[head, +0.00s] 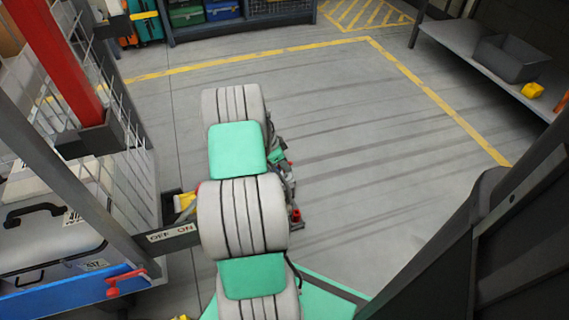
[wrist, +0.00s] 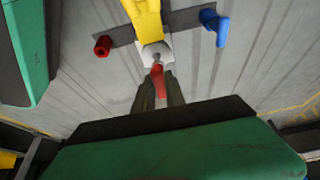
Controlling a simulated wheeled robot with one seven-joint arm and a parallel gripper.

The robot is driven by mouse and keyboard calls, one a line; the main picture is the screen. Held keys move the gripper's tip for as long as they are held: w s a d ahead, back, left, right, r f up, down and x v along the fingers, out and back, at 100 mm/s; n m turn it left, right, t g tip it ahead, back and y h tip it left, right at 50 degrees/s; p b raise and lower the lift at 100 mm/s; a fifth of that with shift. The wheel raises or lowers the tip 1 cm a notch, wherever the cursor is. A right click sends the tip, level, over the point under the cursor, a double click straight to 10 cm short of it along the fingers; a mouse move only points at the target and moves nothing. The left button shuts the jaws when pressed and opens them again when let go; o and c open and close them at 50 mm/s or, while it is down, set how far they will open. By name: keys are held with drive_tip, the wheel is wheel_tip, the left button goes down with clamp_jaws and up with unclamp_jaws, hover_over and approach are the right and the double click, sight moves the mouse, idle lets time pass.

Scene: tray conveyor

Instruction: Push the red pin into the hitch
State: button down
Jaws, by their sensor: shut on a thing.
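In the wrist view the fingers of my gripper (wrist: 160,92) are close together, and the red pin (wrist: 159,77) shows between them. A small grey tip at the pin's far end is against or just in front of a pale block (wrist: 150,50) at the end of a yellow part (wrist: 145,17). I cannot tell which piece is the hitch, or whether the tip is inside the block. In the head view my arm hides the gripper's fingertips and the pin.
In the wrist view a red knob (wrist: 103,46) and a blue knob (wrist: 214,24) flank the yellow part. The floor (head: 350,150) to the right is clear.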

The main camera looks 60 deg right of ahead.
drive_tip(key=shift+f+b, duration=0.85)
drive_tip(key=shift+f, duration=0.4)
drive_tip(key=c, duration=1.3)
unclamp_jaws()
drive_tip(key=shift+r, duration=0.1)
drive_tip(key=p+v, duration=0.2)
drive_tip(key=v, duration=0.5)
drive_tip(key=shift+w+a+r+p, duration=0.1)
drive_tip(key=shift+r+p, duration=0.2)
drive_tip(key=shift+p, duration=0.05)
